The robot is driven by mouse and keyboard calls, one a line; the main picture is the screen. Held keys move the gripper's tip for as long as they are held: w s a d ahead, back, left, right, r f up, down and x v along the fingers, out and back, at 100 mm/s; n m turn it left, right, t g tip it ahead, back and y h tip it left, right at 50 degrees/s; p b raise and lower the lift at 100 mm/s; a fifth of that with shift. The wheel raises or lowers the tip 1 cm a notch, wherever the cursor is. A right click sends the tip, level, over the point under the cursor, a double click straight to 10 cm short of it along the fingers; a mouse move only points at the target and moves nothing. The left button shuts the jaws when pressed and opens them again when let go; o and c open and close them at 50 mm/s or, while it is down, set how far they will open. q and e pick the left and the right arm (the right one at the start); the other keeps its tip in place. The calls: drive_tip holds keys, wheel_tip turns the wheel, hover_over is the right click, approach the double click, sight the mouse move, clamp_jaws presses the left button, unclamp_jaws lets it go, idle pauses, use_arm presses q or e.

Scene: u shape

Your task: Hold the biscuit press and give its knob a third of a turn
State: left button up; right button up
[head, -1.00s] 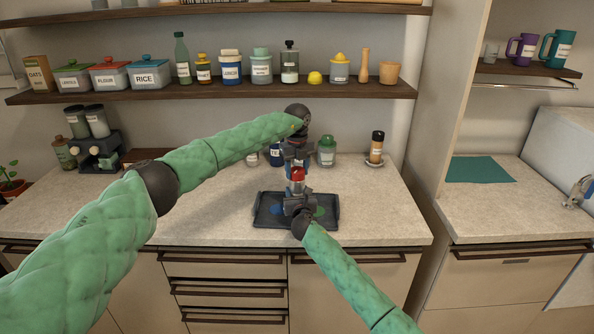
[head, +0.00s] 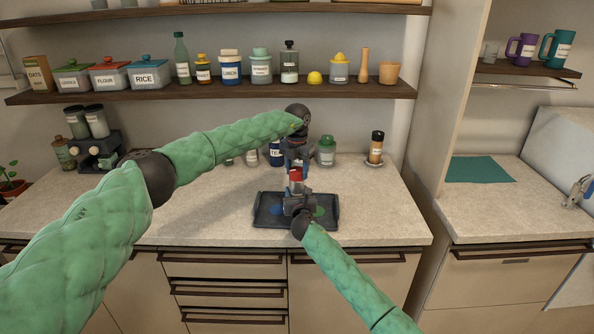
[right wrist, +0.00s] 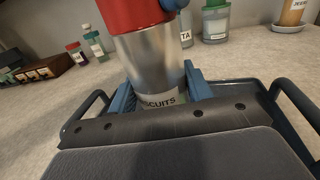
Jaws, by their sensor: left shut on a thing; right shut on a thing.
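The biscuit press (head: 296,186) stands upright over the dark tray, with a red top and a silver body. In the right wrist view the press (right wrist: 150,58) shows its BISCUITS label low on the body. My right gripper (head: 298,204) is shut around the lower body; its blue fingers (right wrist: 160,92) flank the label. My left gripper (head: 297,162) points down from above and is shut at the top of the press. The knob is mostly hidden by its fingers. A blue piece shows beside the red top in the right wrist view, but I cannot tell what it is.
The dark tray (head: 265,215) lies under the press near the counter's front edge. Behind stand a green-lidded jar (head: 326,152), a dark-capped jar on a saucer (head: 376,150) and a blue jar (head: 276,154). A shelf (head: 225,90) runs above.

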sight(297, 170)
use_arm(q)
drive_tip(key=m, duration=0.5)
drive_tip(key=shift+m, duration=0.3)
drive_tip(key=m, duration=0.5)
drive_tip(key=shift+a, duration=0.1)
drive_tip(key=shift+w+m, duration=0.1)
drive_tip(key=shift+m, duration=0.3)
drive_tip(key=o, duration=1)
drive_tip(key=shift+c, duration=0.2)
drive_tip(key=shift+r, duration=0.1)
wheel_tip(297, 170, up, 12)
